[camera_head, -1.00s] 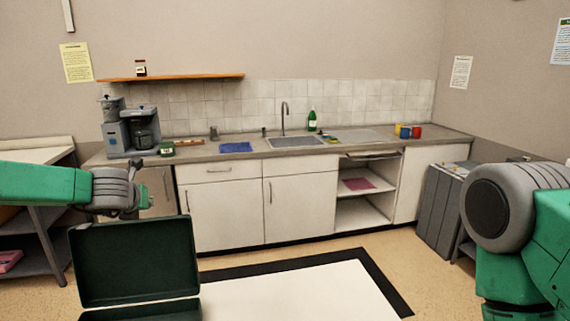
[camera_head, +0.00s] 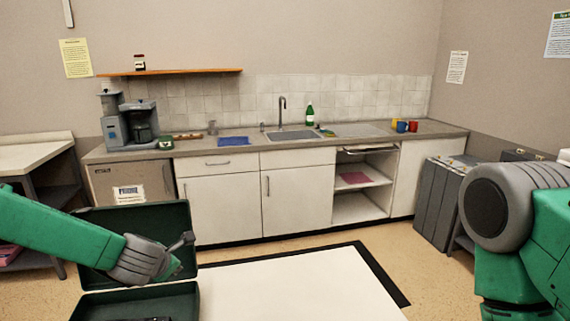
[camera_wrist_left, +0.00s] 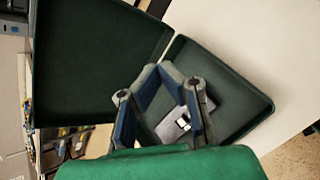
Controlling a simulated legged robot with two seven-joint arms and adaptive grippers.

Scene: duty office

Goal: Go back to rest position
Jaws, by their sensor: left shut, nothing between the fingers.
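My left gripper (camera_head: 186,243) is in front of the raised lid of a dark green case (camera_head: 135,223), above its open base. In the left wrist view my left gripper (camera_wrist_left: 164,70) is shut and empty. There the case's lid (camera_wrist_left: 95,55) lies at the upper left and its base (camera_wrist_left: 238,85) at the right. A grey item with a small black and white part (camera_wrist_left: 176,124) lies in the base beyond the fingers, partly hidden by them. My right arm shows at the right edge of the head view; its gripper is out of frame.
The case stands on a white table (camera_head: 300,290) with clear room to its right. Behind is a counter (camera_head: 240,150) with a coffee machine (camera_head: 128,122), sink (camera_head: 290,134), green bottle (camera_head: 310,116) and mugs (camera_head: 402,127). A side table (camera_head: 30,155) stands at the left.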

